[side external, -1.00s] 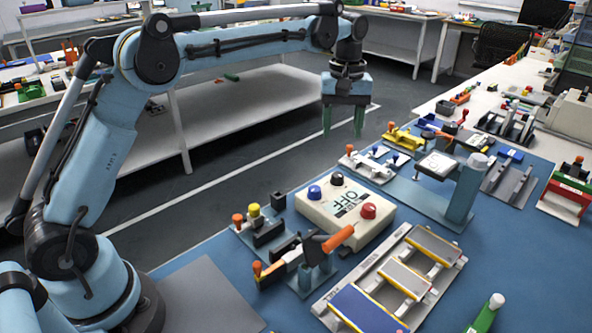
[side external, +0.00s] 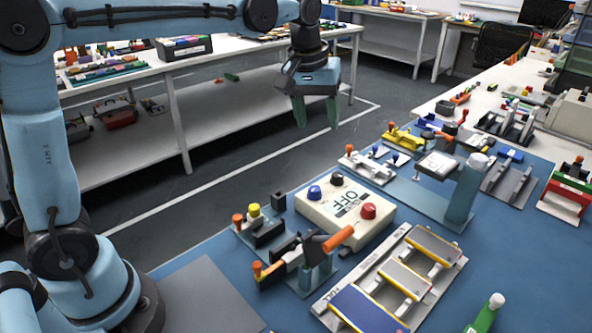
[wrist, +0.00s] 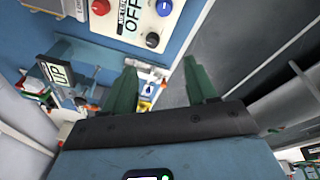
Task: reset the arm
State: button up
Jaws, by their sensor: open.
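My gripper (side external: 316,112) is in the upper middle of the side external view, in the air beyond the blue work mat's edge. Its two green fingers point down, apart, with nothing between them. In the wrist view my gripper (wrist: 160,80) also shows both green fingers spread and empty. The arm is bent, with its forearm running level across the top of the side external view.
On the blue mat (side external: 225,255) stand a white control box (side external: 318,212) reading OFF, an orange-handled clamp (side external: 310,255), a tray of several pouch cells (side external: 345,292) and a pedestal (side external: 463,200). A white bench (side external: 235,60) stands behind. The floor (side external: 130,190) between is clear.

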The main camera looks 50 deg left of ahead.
jog(key=s+f+m+t, duration=0.2)
jog(key=s+f+m, duration=0.1)
jog(key=s, duration=0.5)
jog(key=s+a+f+m+t, duration=0.1)
jog(key=s+f+m+t, duration=0.1)
jog(key=s, duration=0.5)
jog(key=shift+s+f+m+t, duration=0.4)
jog(key=shift+f+m, duration=0.1)
jog(key=shift+f, duration=0.4)
